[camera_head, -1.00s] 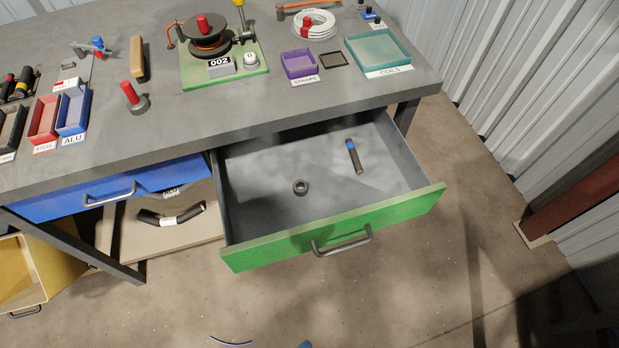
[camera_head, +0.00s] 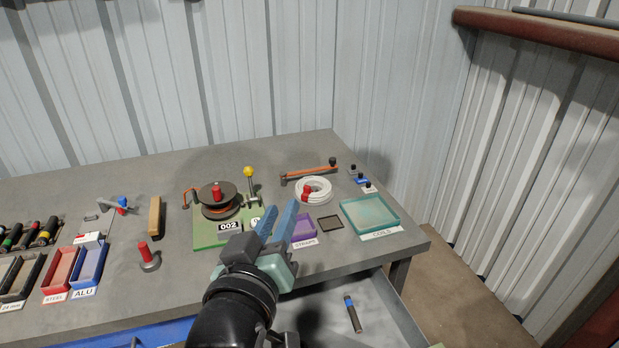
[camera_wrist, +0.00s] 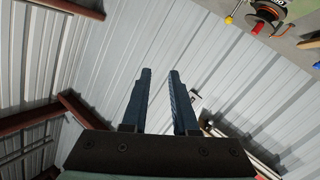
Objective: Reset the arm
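My gripper (camera_head: 278,222) is raised in front of the workbench in the head view, with its blue fingers pointing up and away. In the wrist view my gripper (camera_wrist: 158,82) shows two dark blue fingers standing apart with nothing between them. It is open and empty. In the head view my arm covers part of the bench front and the left part of the open drawer (camera_head: 385,305).
The workbench (camera_head: 330,150) carries a green board (camera_head: 205,236) with a cable spool, a purple tray (camera_head: 303,228), a teal COILS tray (camera_head: 392,222), a white cable coil (camera_head: 318,184) and red and blue bins (camera_head: 90,262). A blue-capped rod (camera_head: 352,314) lies in the drawer.

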